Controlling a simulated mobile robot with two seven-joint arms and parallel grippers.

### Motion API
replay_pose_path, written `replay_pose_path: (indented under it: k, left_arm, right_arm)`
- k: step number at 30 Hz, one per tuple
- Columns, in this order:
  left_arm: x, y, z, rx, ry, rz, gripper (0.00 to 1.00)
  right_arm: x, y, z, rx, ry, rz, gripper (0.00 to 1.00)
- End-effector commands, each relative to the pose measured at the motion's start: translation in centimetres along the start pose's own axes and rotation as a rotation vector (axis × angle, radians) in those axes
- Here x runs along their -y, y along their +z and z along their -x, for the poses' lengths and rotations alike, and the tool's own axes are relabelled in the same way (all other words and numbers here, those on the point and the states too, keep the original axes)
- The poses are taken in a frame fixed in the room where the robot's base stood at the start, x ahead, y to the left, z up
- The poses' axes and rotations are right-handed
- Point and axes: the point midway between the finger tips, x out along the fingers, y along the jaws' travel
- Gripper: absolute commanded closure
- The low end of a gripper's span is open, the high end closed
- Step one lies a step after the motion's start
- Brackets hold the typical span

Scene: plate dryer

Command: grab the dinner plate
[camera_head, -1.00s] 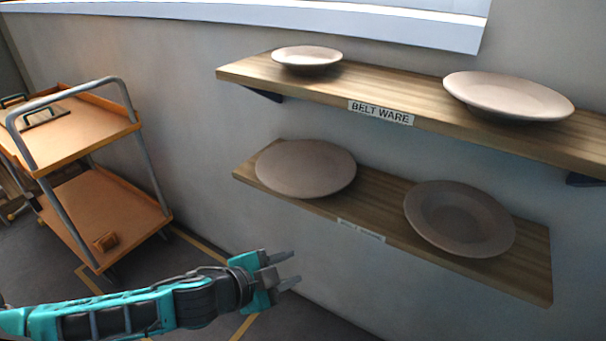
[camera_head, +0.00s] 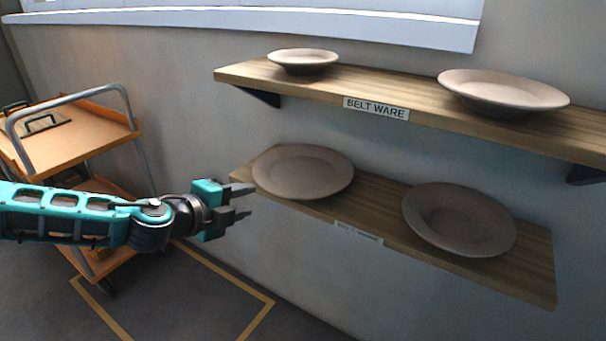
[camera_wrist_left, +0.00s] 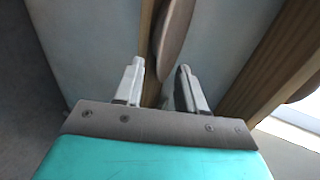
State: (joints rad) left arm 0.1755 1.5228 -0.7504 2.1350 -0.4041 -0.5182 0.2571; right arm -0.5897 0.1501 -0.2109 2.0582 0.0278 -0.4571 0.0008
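A flat, round, brownish plate (camera_head: 303,172), which looks like the dinner plate, lies at the left end of the lower shelf (camera_head: 375,208), its rim overhanging the front edge. My left gripper (camera_head: 248,200) is open and empty, just left of the plate's rim in the head view. In the left wrist view, the plate (camera_wrist_left: 174,38) shows edge-on ahead of the gap between the open fingers (camera_wrist_left: 160,78). I see no contact between them. My right gripper is not in view.
A deeper plate (camera_head: 459,220) lies right on the lower shelf. The upper shelf (camera_head: 390,92), labelled BELT WARE, holds a small bowl-like plate (camera_head: 303,60) and a wide dish (camera_head: 503,92). An orange cart (camera_head: 75,135) stands left, partly behind my arm.

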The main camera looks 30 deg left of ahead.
Motion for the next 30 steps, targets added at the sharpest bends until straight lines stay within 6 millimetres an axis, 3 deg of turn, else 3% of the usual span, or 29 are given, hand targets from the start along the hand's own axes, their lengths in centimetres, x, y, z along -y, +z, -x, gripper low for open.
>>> replay_pose_path:
  k: [9, 17, 30]
  left_arm:
    - [0.2, 0.1, -4.2, 0.002, -0.003, 0.003, 0.6]
    - [0.0, 0.0, -5.6, -0.001, 0.0, 0.0, 0.6]
    - [0.1, 0.1, -10.2, 0.0, -0.001, 0.001, 0.6]
  right_arm:
    - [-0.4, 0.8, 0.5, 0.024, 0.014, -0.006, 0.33]
    - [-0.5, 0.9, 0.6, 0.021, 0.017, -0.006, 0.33]
    - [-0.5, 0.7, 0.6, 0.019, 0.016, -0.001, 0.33]
